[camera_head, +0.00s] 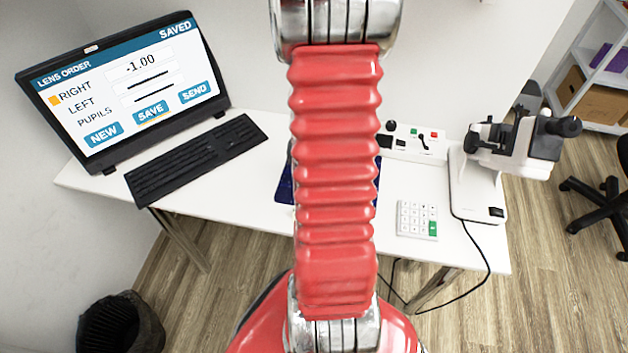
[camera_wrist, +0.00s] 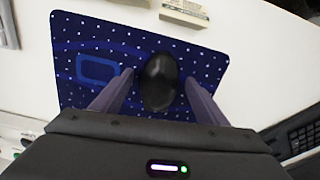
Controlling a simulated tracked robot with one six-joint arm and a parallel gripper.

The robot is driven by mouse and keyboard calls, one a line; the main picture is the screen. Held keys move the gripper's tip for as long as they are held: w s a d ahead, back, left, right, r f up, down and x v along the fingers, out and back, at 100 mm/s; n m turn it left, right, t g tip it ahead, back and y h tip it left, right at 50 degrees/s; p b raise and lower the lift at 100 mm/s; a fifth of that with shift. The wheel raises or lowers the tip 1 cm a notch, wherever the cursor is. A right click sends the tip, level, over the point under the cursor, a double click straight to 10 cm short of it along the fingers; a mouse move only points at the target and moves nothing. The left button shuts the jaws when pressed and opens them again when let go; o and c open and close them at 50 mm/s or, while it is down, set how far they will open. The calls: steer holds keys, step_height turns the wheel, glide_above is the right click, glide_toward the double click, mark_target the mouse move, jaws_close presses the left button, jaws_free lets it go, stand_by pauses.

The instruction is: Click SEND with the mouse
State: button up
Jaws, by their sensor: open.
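The monitor (camera_head: 125,85) shows a LENS ORDER page with SAVED at its top right. The RIGHT line reads -1.00 and has an orange square beside it; LEFT and PUPILS hold dark bars. Blue buttons NEW, SAVE and SEND (camera_head: 195,91) run along the bottom, SEND rightmost. An orange line shows under SAVE; I cannot make out a pointer. In the wrist view the black mouse (camera_wrist: 160,90) lies on the blue dotted pad (camera_wrist: 210,65). My gripper (camera_wrist: 159,77) is open, one finger on each side of the mouse; contact is unclear. My arm hides the mouse in the head view.
A black keyboard (camera_head: 197,160) lies left of the pad on the white desk (camera_head: 240,190). A white keypad (camera_head: 418,219), a control panel (camera_head: 415,142) and a white optical instrument (camera_head: 480,180) stand to the right. A black bin (camera_head: 120,325) is on the floor.

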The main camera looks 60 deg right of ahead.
steer(key=shift+c, duration=0.7)
steer(key=c, duration=1)
steer(key=shift+c, duration=0.2)
steer(key=shift+s+d, duration=0.1)
steer(key=shift+s, duration=0.05)
steer(key=shift+s+d, duration=0.35)
steer(key=shift+s, duration=0.3)
steer(key=shift+s+d, duration=0.35)
steer(key=shift+s, duration=0.3)
steer(key=shift+s+d, duration=0.35)
steer(key=shift+s, duration=0.3)
steer(key=o, duration=1.2)
steer(key=shift+r, duration=0.2)
